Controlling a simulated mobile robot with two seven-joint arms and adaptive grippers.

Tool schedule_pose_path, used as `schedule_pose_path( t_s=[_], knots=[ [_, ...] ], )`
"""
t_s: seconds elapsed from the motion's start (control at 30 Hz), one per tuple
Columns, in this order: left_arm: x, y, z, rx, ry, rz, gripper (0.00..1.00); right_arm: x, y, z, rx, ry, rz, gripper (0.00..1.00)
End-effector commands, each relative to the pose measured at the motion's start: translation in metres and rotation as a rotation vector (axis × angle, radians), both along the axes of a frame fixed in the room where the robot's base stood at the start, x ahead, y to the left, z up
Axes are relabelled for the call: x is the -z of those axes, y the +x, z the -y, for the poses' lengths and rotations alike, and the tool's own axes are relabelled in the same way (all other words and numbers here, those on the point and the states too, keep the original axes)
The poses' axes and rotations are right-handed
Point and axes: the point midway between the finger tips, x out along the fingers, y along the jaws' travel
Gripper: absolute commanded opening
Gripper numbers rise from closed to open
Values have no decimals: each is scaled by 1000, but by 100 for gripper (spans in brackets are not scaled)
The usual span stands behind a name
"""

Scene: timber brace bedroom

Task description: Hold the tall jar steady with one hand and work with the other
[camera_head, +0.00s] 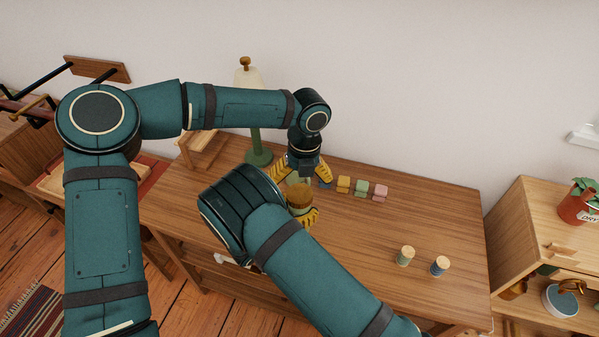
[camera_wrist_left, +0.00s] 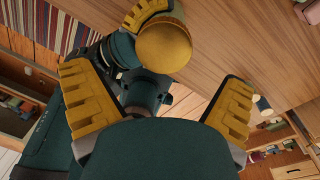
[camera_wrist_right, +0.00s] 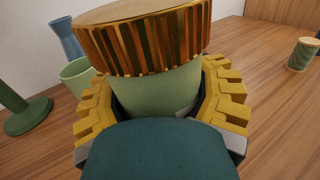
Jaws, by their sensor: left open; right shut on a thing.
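The tall jar has a pale green body (camera_wrist_right: 155,98) and a ridged golden-brown lid (camera_wrist_right: 145,40), which sits on it. In the head view the lid (camera_head: 299,194) shows upright at the table's front half. My right gripper (camera_wrist_right: 158,88) is shut around the green body, below the lid; in the head view its wrist hides most of the jar. My left gripper (camera_head: 299,176) is open and points down just above and behind the lid. In the left wrist view the lid (camera_wrist_left: 165,50) lies beyond the open fingers (camera_wrist_left: 156,88), not between them.
A lamp with a green base (camera_head: 259,157) stands at the back. A green cup (camera_wrist_right: 78,74) and blue vase (camera_wrist_right: 67,40) stand near the jar. Yellow, green and pink blocks (camera_head: 361,188) line up to the right. Two small lidded jars (camera_head: 405,256) (camera_head: 439,266) stand front right. The table between is clear.

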Motion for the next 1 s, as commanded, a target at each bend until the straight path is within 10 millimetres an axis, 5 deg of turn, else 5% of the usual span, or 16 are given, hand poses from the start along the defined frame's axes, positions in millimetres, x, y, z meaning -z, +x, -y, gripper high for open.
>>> schedule_pose_path(
  t_s=[1.0],
  knots=[
    [-15, 0, -1, -1904, 19, 126, 99, 0, 0, 0, 0, 0, 0, 0]
  ],
)
